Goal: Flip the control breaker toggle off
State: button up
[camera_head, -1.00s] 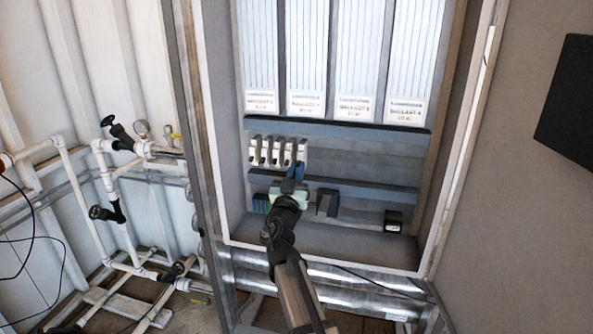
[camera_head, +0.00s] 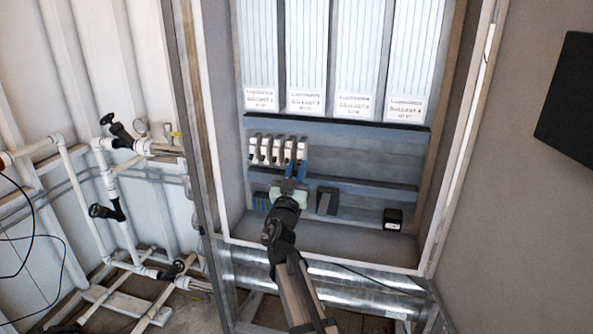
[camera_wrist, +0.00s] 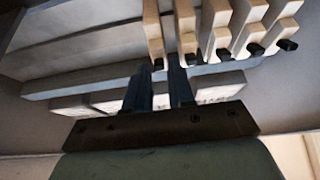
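A row of several white breakers (camera_head: 277,150) with small black toggles is mounted in the cabinet. In the wrist view the breakers (camera_wrist: 217,25) show at the top right, their black toggles at the lower ends. My gripper (camera_head: 295,172) is just below the right end of the row in the head view. In the wrist view its two dark fingers (camera_wrist: 160,72) are apart with a gap between them, and the leftmost toggle (camera_wrist: 158,63) appears near the gap at the fingertips. I cannot tell whether they touch. No label shows which breaker is the control one.
Four ballast panels (camera_head: 307,101) hang above the breakers. A dark bracket (camera_head: 327,201) and a small black box (camera_head: 393,218) sit to the right of my gripper. The cabinet's side frame (camera_head: 210,120) bounds the left. Pipes with black valves (camera_head: 103,211) stand outside it.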

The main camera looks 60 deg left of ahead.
jog(key=v, duration=1.4)
dwell(0.5)
